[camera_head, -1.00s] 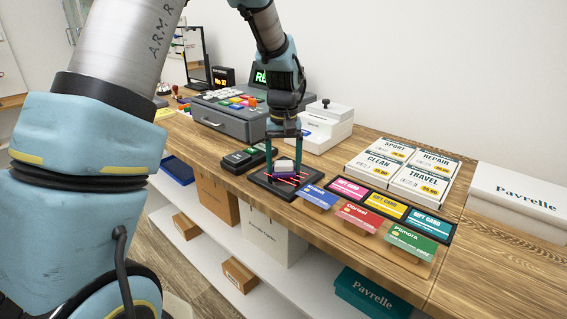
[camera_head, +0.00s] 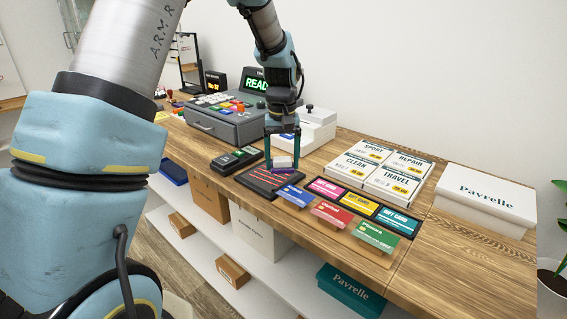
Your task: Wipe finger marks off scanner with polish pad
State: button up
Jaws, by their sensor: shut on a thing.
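The scanner (camera_head: 262,182) is a flat black plate with red lines across its top, lying on the wooden counter. My gripper (camera_head: 282,158) points down and is shut on the polish pad (camera_head: 283,166), a small block with a pale top and purple underside. The pad is at the scanner's far right edge. I cannot tell whether it touches the surface or hovers just above. Finger marks cannot be made out at this size. The pad hides part of the scanner's far edge.
A card terminal (camera_head: 236,159) lies left of the scanner. The cash register (camera_head: 222,117) and a white box-like device (camera_head: 306,132) stand behind. Gift cards (camera_head: 358,204) and card stands (camera_head: 332,215) are close on the right. Price boxes (camera_head: 380,170) and a white Pavrelle box (camera_head: 485,195) lie farther right.

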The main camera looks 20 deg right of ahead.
jog(key=shift+r+p, duration=1.35)
jog(key=shift+r, duration=0.7)
